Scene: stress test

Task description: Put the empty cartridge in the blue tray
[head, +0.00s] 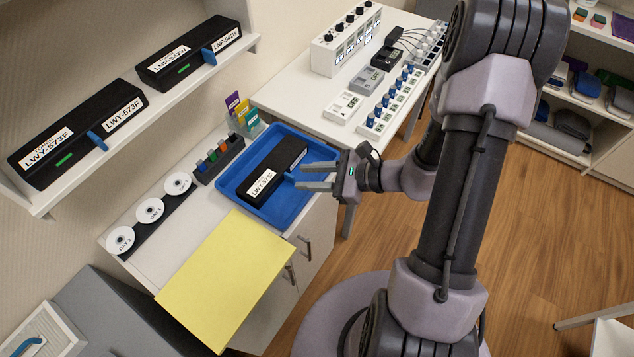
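A black cartridge (274,168) with a white label and a blue tab lies in the blue tray (228,188) on the cabinet top. Its label is too small to read surely. My gripper (301,177) is at the tray's right side, its two grey fingers apart and pointing left. The fingertips are close to the cartridge's blue tab; nothing shows between them, and I cannot tell whether they touch the tab. Two similar cartridges sit on the wall shelf: one labelled LWY-573F (84,128) and one labelled LNP-942W (180,58). I cannot tell which cartridge is empty.
A yellow sheet (225,280) covers the cabinet's front part. White discs (150,209) and a black rack (220,160) stand left of the tray. A white table (290,95) with switch boxes and meters is behind.

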